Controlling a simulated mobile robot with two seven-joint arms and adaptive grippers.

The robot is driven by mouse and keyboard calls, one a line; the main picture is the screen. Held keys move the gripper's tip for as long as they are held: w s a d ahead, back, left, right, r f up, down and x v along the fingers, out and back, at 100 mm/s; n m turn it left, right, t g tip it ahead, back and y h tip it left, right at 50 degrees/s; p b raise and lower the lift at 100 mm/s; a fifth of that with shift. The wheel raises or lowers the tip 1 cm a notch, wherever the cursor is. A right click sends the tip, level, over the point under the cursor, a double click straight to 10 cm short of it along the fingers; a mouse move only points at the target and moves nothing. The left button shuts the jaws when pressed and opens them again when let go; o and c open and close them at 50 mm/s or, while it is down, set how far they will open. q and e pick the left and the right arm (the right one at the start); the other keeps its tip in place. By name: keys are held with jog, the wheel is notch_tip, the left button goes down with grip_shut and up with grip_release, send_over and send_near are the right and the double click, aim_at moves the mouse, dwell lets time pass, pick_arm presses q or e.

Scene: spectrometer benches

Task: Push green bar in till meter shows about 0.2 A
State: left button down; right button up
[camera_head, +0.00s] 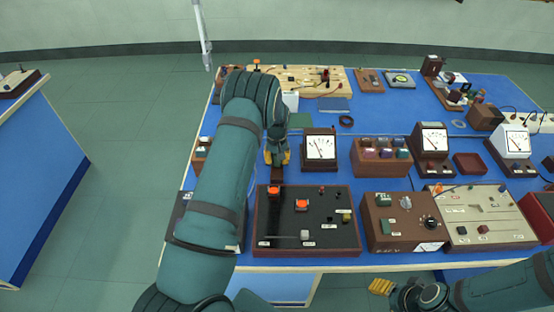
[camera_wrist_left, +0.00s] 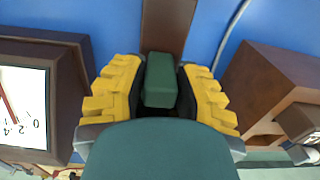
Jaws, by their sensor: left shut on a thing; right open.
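My left gripper (camera_head: 278,157) is shut on the green bar (camera_wrist_left: 160,80), whose block shows between the yellow fingers in the left wrist view. A brown strip (camera_wrist_left: 167,25) runs from the bar, towards the dark-topped brown box (camera_head: 306,247) in the head view. The meter (camera_head: 320,147) stands just right of the gripper. In the left wrist view the meter (camera_wrist_left: 28,95) is upside down and partly cut off; its red needle appears near the .2 and .4 marks, but I cannot read it exactly. My right gripper (camera_head: 381,287) is open and empty at the bottom edge.
The blue bench holds several boxes. A brown box with coloured blocks (camera_head: 382,157) and another meter (camera_head: 431,140) stand to the right. A control box (camera_head: 400,222) is beside the dark-topped box. A wooden board (camera_head: 305,78) lies at the back.

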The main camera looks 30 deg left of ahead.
pick_arm(q)
jog(key=shift+w+a+f+b, duration=0.1)
jog(key=shift+w+b, duration=0.05)
jog(key=shift+b, duration=0.15)
jog(key=c, duration=0.7)
grip_release()
jog(key=shift+c, duration=0.2)
notch_tip(320, 180, up, 12)
jog(key=shift+r, duration=0.1)
jog(key=shift+o, duration=0.2)
